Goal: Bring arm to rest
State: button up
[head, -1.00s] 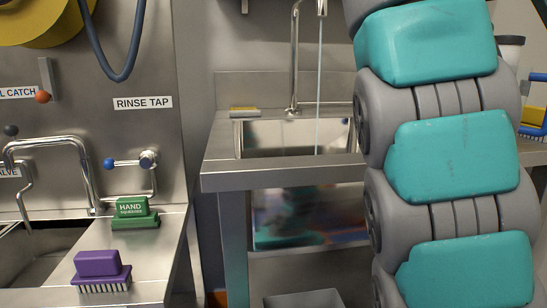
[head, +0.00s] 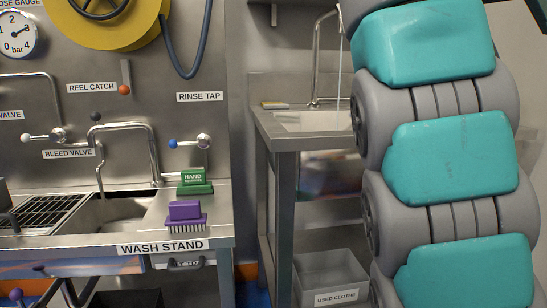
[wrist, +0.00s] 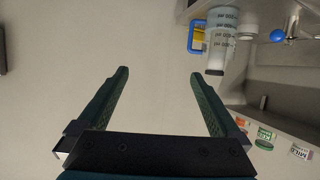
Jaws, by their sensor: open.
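My gripper (wrist: 158,85) shows in the wrist view with its two dark green fingers spread wide apart. Nothing is between them; a plain pale surface fills the gap. My own teal and grey arm stands along the right side of the head view and hides what is behind it. The gripper itself is not visible in the head view.
A sink bench (head: 275,130) stands behind, partly hidden by my arm. A used cloths bin (head: 325,280) sits low.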

jog(key=w+a+f+n+y+p, duration=0.1)
jog(key=w+f+n+y, duration=0.15)
jog(key=f, duration=0.45)
jog(key=w+a+f+n+y+p, duration=0.1)
jog(key=w+a+f+n+p, duration=0.1)
jog(key=f+n, duration=0.35)
jog(key=s+a+f+n+g+y+p, duration=0.1)
jog(key=s+a+f+y, duration=0.15)
jog(key=f, duration=0.45)
jog(key=s+a+f+n+g+y, duration=0.1)
jog(key=s+a+f, duration=0.15)
jog(key=f, duration=0.55)
jog(key=s+a+f+n+g+y+p, duration=0.1)
jog(key=s+a+f+n+g+y, duration=0.1)
jog(key=s+a+f, duration=0.6)
jog(key=s+a+f+n+g+y+p, duration=0.1)
jog(key=s+a+f+g+y+p, duration=0.1)
jog(key=s+a+f, duration=0.5)
jog(key=s+f+y, duration=0.1)
jog(key=s+f, duration=0.5)
jog(key=f, duration=0.2)
jog(key=shift+s+a+n+g+y, duration=0.2)
jog(key=shift+a+n+g+y, duration=0.1)
jog(key=shift+a+n, duration=0.1)
jog(key=shift+d, duration=0.1)
jog(key=shift+c, duration=0.2)
